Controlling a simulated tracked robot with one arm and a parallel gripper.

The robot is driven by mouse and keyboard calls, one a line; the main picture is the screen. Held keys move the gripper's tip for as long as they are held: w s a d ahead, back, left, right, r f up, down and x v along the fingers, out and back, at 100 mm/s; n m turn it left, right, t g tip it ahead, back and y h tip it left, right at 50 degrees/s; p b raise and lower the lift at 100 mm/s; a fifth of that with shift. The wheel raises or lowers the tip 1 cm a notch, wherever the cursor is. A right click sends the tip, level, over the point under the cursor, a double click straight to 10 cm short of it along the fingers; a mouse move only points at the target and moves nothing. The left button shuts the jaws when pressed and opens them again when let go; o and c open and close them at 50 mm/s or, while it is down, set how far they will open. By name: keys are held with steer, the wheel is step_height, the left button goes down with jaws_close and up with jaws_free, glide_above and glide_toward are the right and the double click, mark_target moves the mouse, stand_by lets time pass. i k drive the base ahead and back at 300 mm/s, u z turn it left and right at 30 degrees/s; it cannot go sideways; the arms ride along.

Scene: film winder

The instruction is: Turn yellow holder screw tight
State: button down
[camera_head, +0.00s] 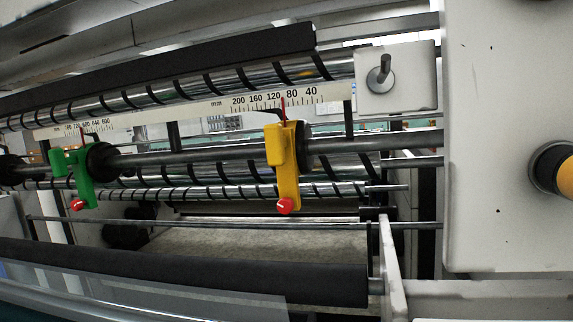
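How tight the screw is cannot be told. My gripper is not in view, and nothing touches the yellow holder.
A green holder (82,178) with its own red knob (77,205) sits on the same shaft at the left. A mm ruler (230,107) runs above. Striped rollers lie behind, a dark roller (200,270) in front below. A white housing (505,130) with a yellow-black knob (553,170) stands at right.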

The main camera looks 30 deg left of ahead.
mark_target(285, 205)
steer(key=z, duration=0.05)
steer(key=k, duration=1.15)
steer(key=u, duration=0.55)
steer(key=i, duration=1.75)
steer(key=z, duration=0.6)
